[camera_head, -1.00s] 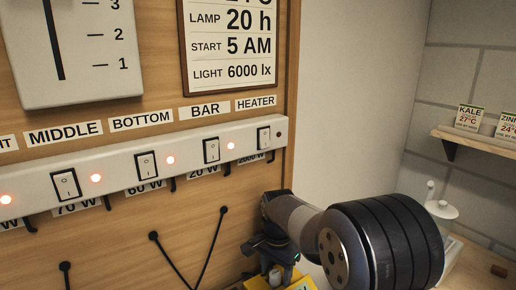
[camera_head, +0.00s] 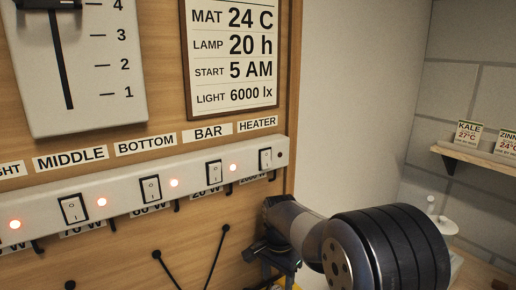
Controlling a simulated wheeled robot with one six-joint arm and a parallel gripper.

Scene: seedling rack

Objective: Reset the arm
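My arm (camera_head: 385,250) reaches in from the lower right, with a thick dark ribbed joint nearest the camera. A lighter link runs left from it to a dark wrist. My gripper (camera_head: 272,268) is the small dark part near the wooden panel, below the HEATER switch. Its fingertips are cut off or hidden at the bottom edge, so I cannot tell whether it is open or shut or holds anything.
A white switch strip (camera_head: 120,207) with rocker switches and lit red lamps runs across the wooden panel (camera_head: 160,110). Above it are a slider box (camera_head: 90,100) and a settings board (camera_head: 232,60). A shelf (camera_head: 475,158) with seed packets is at right.

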